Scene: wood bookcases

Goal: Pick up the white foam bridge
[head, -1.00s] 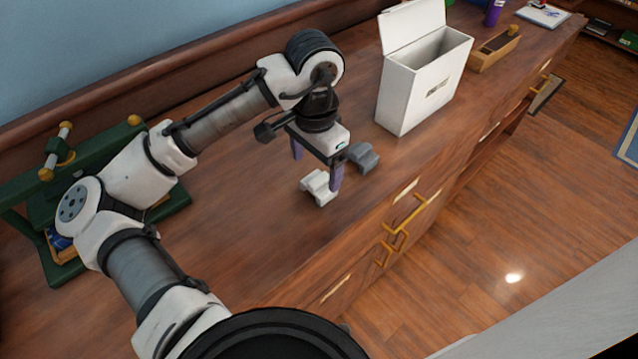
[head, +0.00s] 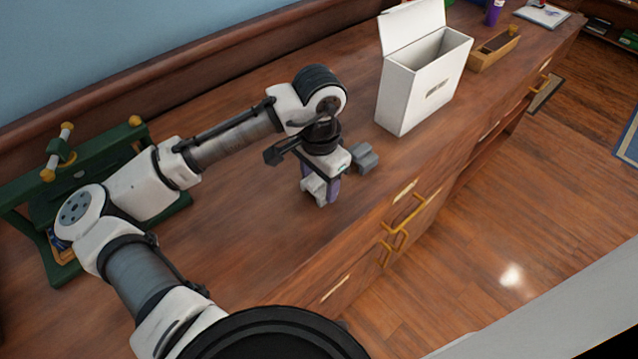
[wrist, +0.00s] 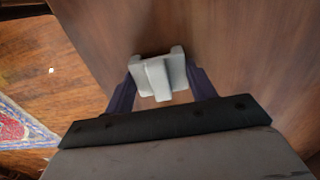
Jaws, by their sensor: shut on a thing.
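The white foam bridge (head: 313,188) stands on the wooden counter in the head view, partly hidden by my gripper. My gripper (head: 320,190) is lowered around it and shut on it. In the wrist view the white foam bridge (wrist: 157,76) sits between the two purple fingers of my gripper (wrist: 160,85), one finger against each side. I cannot tell from the frames whether it is clear of the counter.
A grey bridge-shaped block (head: 364,158) lies just right of my gripper. An open white box (head: 412,95) stands behind it to the right, with a wooden tray (head: 494,50) beyond. A green press (head: 95,165) is at the left. The counter's front edge is close.

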